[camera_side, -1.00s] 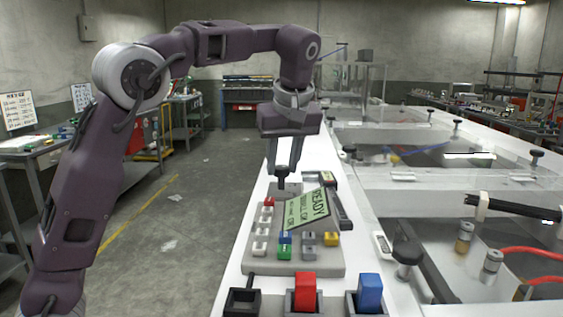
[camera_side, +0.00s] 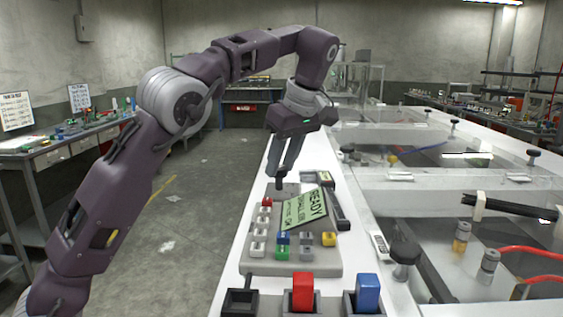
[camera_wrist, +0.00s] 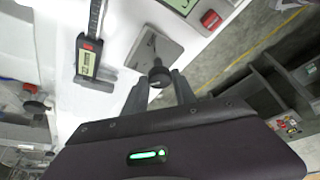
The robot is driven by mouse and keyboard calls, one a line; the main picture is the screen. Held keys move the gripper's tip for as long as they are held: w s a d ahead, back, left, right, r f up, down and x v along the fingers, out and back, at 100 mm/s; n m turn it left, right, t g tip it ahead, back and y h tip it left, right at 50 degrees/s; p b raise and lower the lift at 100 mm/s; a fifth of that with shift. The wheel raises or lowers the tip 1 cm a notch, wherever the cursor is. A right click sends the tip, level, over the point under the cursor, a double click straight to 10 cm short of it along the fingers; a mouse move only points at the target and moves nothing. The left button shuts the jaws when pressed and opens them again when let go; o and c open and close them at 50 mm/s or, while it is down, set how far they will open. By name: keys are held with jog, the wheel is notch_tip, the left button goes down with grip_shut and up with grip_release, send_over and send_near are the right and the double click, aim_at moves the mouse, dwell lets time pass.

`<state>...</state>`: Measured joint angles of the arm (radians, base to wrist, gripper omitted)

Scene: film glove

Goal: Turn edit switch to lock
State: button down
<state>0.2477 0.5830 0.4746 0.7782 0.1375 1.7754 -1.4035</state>
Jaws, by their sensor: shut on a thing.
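The edit switch is a dark round knob (camera_wrist: 158,75) on a grey plate (camera_wrist: 146,46) in the wrist view. In the side view the knob (camera_side: 279,184) stands at the far end of the grey control panel (camera_side: 255,266). My gripper (camera_side: 279,177) comes down over it, tilted, with its fingers shut on the knob. In the wrist view my gripper's two fingers (camera_wrist: 160,86) lie on either side of the knob. A green tilted display (camera_side: 304,208) reading READY stands beside it. The knob's pointer and its lock mark are too small to read.
White, blue, green, grey, yellow and red buttons (camera_side: 282,240) sit on the panel. Red (camera_side: 303,290) and blue (camera_side: 368,292) blocks stand in holders at the front. A digital caliper (camera_wrist: 90,62) lies near the plate. Glass-topped benches (camera_side: 450,180) fill the right.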

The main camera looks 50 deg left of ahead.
jog(key=c, duration=1)
grip_release()
